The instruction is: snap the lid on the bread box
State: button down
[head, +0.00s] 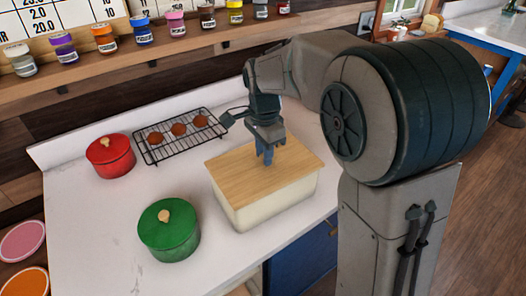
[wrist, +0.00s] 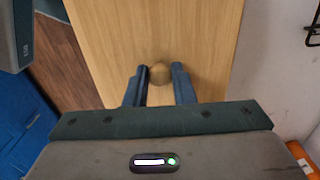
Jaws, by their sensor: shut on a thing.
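The bread box (head: 265,208) is a cream box on the white counter. Its wooden lid (head: 235,170) lies over the top of the box; from here I cannot tell whether it is fully seated. My gripper (head: 267,158) points down over the middle of the lid. My gripper is shut on this knob. In the head view the fingers hide the knob.
A green pot (head: 168,232) stands left of the box, and a red pot (head: 110,156) stands farther back. A black wire rack (head: 180,150) with several brown rolls lies behind the box. Spice jars (head: 103,38) line the wall shelf.

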dwell(0.4)
jog(key=c, duration=0.7)
grip_release()
jog(key=shift+o, duration=0.2)
jog(key=shift+r+p, duration=2.95)
jog(key=shift+r, duration=0.6)
grip_shut()
